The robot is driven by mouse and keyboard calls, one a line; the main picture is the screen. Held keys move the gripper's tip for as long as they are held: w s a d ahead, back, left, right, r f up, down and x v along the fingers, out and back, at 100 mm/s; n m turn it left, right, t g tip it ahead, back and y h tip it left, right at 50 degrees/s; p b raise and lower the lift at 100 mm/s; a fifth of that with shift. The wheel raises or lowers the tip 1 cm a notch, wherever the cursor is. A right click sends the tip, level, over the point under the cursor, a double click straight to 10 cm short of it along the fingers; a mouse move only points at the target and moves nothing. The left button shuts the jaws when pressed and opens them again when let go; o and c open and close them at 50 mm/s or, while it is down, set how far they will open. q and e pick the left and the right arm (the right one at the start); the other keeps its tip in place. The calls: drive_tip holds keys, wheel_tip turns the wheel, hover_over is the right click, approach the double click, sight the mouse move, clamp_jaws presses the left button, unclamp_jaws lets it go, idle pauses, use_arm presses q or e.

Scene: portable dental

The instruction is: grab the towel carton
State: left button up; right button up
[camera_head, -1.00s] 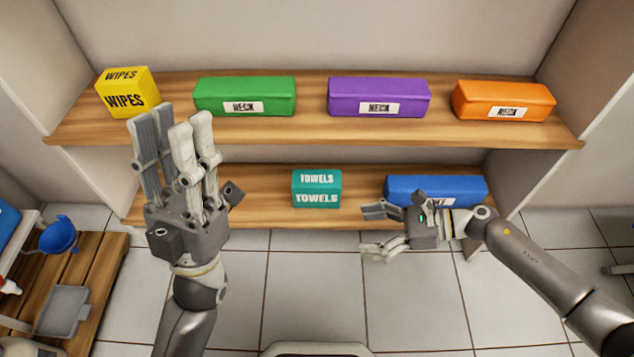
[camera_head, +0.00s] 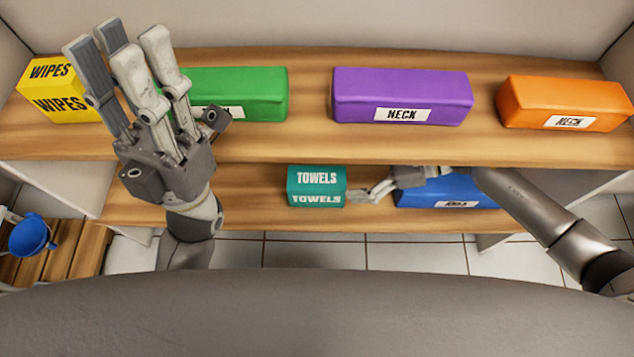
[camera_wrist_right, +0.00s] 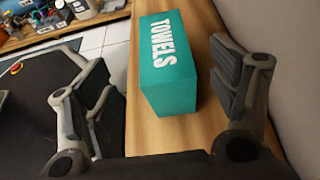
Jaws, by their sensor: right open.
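The teal towel carton (camera_head: 316,187) stands on the lower wooden shelf, with "TOWELS" printed on it. It also shows in the right wrist view (camera_wrist_right: 175,75), ahead of the fingers and between their lines. My right gripper (camera_head: 372,192) is low at the lower shelf, just right of the carton, its upper part partly hidden by the upper shelf edge. It is open and empty, and its fingers (camera_wrist_right: 165,95) are spread wide in the wrist view. My left gripper (camera_head: 128,75) is raised in front of the upper shelf at the left, its fingers pointing up, with nothing between them.
A blue box (camera_head: 440,193) lies right of the carton, partly behind my right arm. The upper shelf (camera_head: 310,145) overhangs and holds a yellow wipes box (camera_head: 55,92) and green (camera_head: 250,95), purple (camera_head: 400,95) and orange (camera_head: 562,102) boxes. The lower shelf is clear left of the carton.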

sight(328, 177)
drive_tip(key=b+x, duration=0.1)
drive_tip(key=x, duration=0.2)
drive_tip(key=b+x, duration=0.1)
drive_tip(key=x, duration=0.3)
drive_tip(key=shift+w+f, duration=0.15)
drive_tip(key=shift+f, duration=0.15)
drive_tip(key=shift+c, duration=0.5)
drive_tip(key=c, duration=1.1)
drive_tip(key=shift+w+r, duration=0.1)
